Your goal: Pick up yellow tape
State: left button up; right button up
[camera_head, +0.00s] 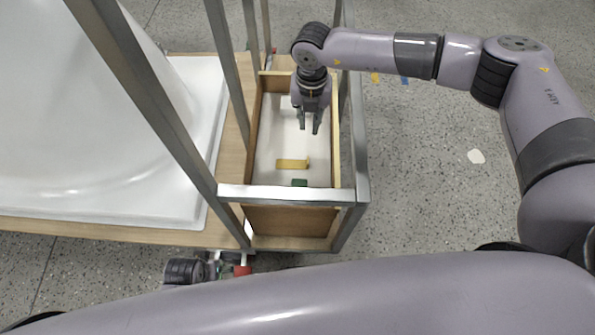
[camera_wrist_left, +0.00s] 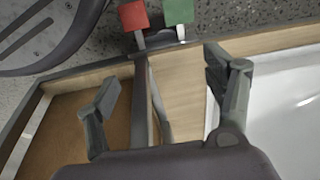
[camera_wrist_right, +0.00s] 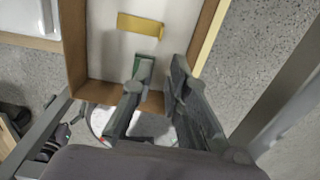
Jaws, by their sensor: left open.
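The yellow tape (camera_head: 292,164) lies flat on the white floor of an open wooden box (camera_head: 336,150). It shows at the top of the right wrist view (camera_wrist_right: 140,23). My right gripper (camera_head: 309,130) points down into the box, behind the tape in the head view, with its fingers apart and nothing between them. In the right wrist view my right gripper (camera_wrist_right: 161,64) appears below the tape, not touching it. My left gripper (camera_wrist_left: 163,82) is open beside the wooden platform, with a metal bar showing between its fingers. The head view hides most of it.
A green piece (camera_head: 300,183) lies near the tape, partly covered by a finger in the right wrist view. Metal frame posts and a crossbar (camera_head: 285,194) surround the box. A white tub shell (camera_head: 90,130) stands left. Red (camera_wrist_left: 133,15) and green (camera_wrist_left: 179,11) blocks sit near my left gripper.

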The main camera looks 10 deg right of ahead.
jog(key=f, duration=0.2)
jog(key=b, duration=0.3)
send_near(295, 164)
jog(key=d, duration=0.2)
jog(key=d+f, duration=0.1)
jog(key=shift+s+d, duration=0.25)
jog(key=shift+s, duration=0.05)
notch_tip(295, 164, down, 6)
jog(key=shift+s+d+r+b, duration=0.1)
jog(key=shift+d+r+b, duration=0.1)
jog(key=shift+b, duration=0.45)
jog(key=shift+a+f, duration=0.1)
jog(key=shift+f, duration=0.2)
pick_arm(q)
jog(key=w+v, duration=0.3)
jog(key=v, duration=1.1)
jog(key=shift+w+r+t, duration=0.15)
jog(key=shift+r+t, duration=0.2)
jog(key=shift+t, duration=0.05)
pick_arm(e)
jog(key=shift+c, duration=0.5)
grip_shut()
